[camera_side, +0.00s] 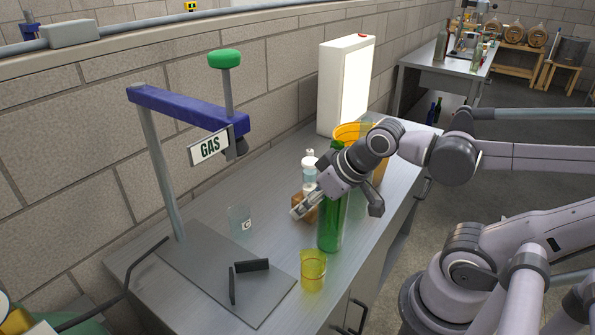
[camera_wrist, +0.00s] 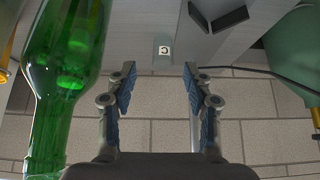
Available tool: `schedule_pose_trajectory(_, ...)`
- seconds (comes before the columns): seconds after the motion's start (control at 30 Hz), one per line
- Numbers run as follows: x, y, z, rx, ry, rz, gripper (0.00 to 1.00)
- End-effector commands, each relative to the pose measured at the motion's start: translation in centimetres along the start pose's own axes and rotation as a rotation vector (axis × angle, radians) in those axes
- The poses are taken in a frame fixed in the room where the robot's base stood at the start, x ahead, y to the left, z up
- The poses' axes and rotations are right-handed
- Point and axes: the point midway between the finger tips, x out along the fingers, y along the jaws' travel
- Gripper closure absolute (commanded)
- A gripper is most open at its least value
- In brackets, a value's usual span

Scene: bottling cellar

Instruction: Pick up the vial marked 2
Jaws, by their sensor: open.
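No mark that I can read as a 2 shows in either view. A small clear glass piece (camera_side: 240,220) with a white label stands on the bench, left of my gripper (camera_side: 328,200) in the side view. Its label (camera_wrist: 165,50) shows ahead of my open, empty gripper (camera_wrist: 158,92) in the wrist view; its mark looks like a C or G. A green bottle (camera_side: 331,225) stands upright beside my gripper and partly hides it. The same bottle (camera_wrist: 68,62) fills the left of the wrist view.
A yellow beaker (camera_side: 313,272) stands near the bench's front edge. A white-capped bottle (camera_side: 309,168) and an orange-brown block (camera_side: 303,205) are partly hidden by my gripper. A clamp stand with a GAS sign (camera_side: 209,148) and black angled pieces (camera_side: 250,267) stand left.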

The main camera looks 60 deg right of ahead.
Motion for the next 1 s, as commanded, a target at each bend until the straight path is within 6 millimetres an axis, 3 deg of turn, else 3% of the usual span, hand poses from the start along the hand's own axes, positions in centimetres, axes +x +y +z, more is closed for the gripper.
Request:
schedule_pose_trajectory(0.27,-0.2,0.0,-0.2,0.0,0.0,0.0,0.49)
schedule_pose_trajectory(0.47,-2.1,0.0,-1.5,0.0,0.0,0.0,0.49)
schedule_pose_trajectory(0.63,-4.2,0.0,-3.0,0.0,0.0,0.0,0.49)
schedule_pose_trajectory(1.0,-4.5,3.5,-8.6,0.16,-0.045,0.08,0.49)
